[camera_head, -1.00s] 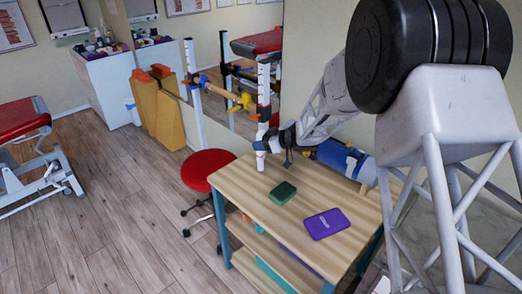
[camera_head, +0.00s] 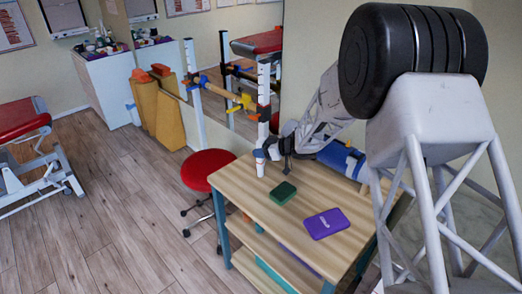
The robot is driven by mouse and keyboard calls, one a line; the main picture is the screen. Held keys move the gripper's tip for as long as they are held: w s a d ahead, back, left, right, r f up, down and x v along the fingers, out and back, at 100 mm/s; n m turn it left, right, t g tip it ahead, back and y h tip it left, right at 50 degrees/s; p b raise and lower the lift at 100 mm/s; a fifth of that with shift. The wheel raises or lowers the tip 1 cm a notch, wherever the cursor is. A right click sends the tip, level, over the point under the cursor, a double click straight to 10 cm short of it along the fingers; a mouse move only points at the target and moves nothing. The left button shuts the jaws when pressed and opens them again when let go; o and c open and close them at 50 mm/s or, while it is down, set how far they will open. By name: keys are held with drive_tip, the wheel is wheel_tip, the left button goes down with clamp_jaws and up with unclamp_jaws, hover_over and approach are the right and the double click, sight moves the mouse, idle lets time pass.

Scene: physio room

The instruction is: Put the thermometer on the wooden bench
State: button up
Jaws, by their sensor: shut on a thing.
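The wooden bench (camera_head: 235,185) is a light wood table with lower shelves and blue-green legs, in the middle of the view. My gripper (camera_head: 267,153) is over its far left corner, beside the white post. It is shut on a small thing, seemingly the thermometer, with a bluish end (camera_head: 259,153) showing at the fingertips. The thing is tiny here and mostly hidden by the gripper, so I cannot make out its shape or whether it touches the bench top.
A dark green block (camera_head: 283,192) and a purple box (camera_head: 326,223) lie on the bench top. A blue roll (camera_head: 342,160) lies at its back edge. A red stool (camera_head: 207,168) stands at the left. The bench's front left top is clear.

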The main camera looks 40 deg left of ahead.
drive_tip(key=o, duration=1.2)
drive_tip(key=shift+f, duration=0.15)
drive_tip(key=shift+r, duration=0.25)
drive_tip(key=v, duration=1.2)
drive_tip(key=shift+w, duration=0.1)
